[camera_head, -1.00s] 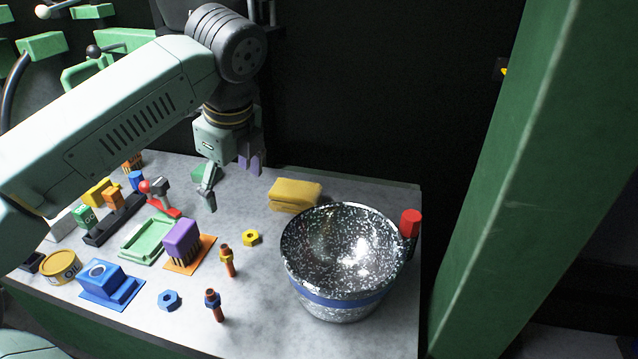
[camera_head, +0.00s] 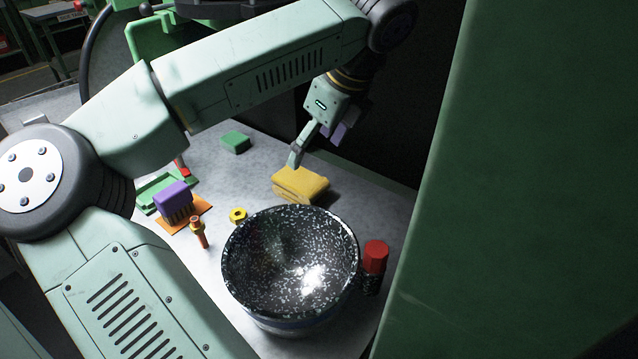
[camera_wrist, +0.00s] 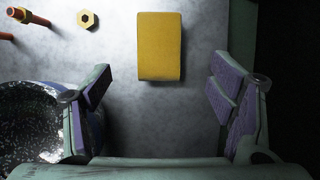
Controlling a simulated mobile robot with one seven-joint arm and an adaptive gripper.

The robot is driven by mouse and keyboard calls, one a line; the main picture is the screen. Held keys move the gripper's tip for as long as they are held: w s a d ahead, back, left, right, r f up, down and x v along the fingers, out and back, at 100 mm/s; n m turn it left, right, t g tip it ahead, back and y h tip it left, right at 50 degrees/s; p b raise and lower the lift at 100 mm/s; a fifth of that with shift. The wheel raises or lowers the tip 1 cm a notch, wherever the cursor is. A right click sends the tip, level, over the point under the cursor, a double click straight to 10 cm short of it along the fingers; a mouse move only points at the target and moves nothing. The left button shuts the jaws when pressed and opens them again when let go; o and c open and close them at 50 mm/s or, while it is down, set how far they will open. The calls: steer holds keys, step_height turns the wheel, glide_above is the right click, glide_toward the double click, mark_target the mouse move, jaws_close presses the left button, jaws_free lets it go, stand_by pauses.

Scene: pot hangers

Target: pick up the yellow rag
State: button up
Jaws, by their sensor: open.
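The yellow rag (camera_head: 300,185) is a folded block lying on the grey table, just behind the speckled bowl. In the wrist view the rag (camera_wrist: 160,46) lies ahead of the fingers, between their lines and apart from both. My gripper (camera_head: 316,148) is above and slightly behind the rag in the head view. In the wrist view my gripper (camera_wrist: 158,112) is open and empty, with purple pads on both fingers.
The speckled bowl (camera_head: 290,262) stands in front of the rag, with a red-capped container (camera_head: 375,257) to its right. A yellow nut (camera_head: 238,215), a bolt (camera_head: 199,232), a purple brush (camera_head: 174,200) and a green block (camera_head: 235,142) lie to the left. A green post (camera_head: 520,180) rises at the right.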

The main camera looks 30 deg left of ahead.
mark_target(301, 179)
steer(key=p+x, duration=0.1)
steer(key=x, duration=0.4)
steer(key=shift+s, duration=0.1)
steer(key=p+x, duration=0.2)
steer(key=x, duration=0.2)
steer(key=shift+f, duration=0.35)
steer(key=shift+a+f, duration=0.15)
steer(key=shift+f, duration=0.3)
steer(key=shift+f+b, duration=0.25)
steer(key=shift+b, duration=0.5)
steer(key=shift+c, duration=0.6)
steer(key=c, duration=1.1)
